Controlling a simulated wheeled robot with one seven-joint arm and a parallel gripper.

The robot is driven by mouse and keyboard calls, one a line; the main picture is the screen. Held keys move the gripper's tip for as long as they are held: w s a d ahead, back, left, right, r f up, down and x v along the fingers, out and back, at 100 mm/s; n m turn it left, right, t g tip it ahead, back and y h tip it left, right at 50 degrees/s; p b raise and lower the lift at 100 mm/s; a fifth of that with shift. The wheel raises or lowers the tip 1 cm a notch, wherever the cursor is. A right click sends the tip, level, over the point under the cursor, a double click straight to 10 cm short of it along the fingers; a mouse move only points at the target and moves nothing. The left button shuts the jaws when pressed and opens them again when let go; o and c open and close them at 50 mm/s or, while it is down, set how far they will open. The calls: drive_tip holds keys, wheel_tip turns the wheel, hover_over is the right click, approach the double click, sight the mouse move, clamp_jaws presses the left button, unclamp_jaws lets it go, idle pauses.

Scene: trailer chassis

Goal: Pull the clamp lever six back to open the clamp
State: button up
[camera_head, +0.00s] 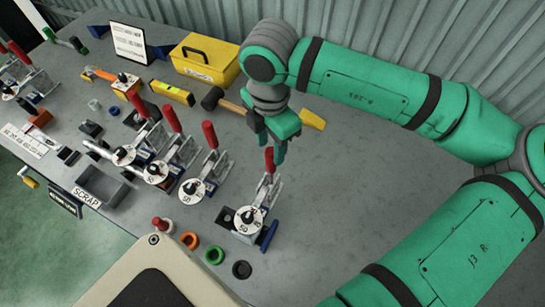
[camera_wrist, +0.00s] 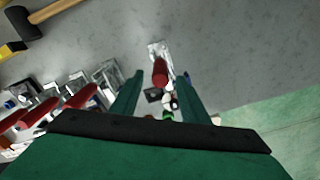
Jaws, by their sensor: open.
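The rightmost toggle clamp (camera_head: 268,190) stands on the bench with its lever raised. Its red lever handle (camera_head: 269,158) is right below my gripper (camera_head: 272,148). My gripper is open, pointing down, with a finger on either side of the handle's upper end. In the wrist view the red handle (camera_wrist: 160,71) shows between the two fingertips (camera_wrist: 160,76); I cannot tell whether either finger touches it. A white disc marked 50 (camera_head: 248,215) sits at this clamp's front. No number six is readable on the clamp.
Several similar clamps with red handles (camera_head: 210,135) stand in a row to the left. A hammer (camera_head: 235,106) and a yellow toolbox (camera_head: 205,58) lie behind. Coloured rings (camera_head: 214,255) and a scrap bin (camera_head: 100,184) are near the front edge. The bench right of the clamp is clear.

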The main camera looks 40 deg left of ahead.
sight(271, 162)
wheel_tip(271, 162, down, 8)
drive_tip(key=shift+r, duration=0.1)
idle(0.4)
clamp_jaws()
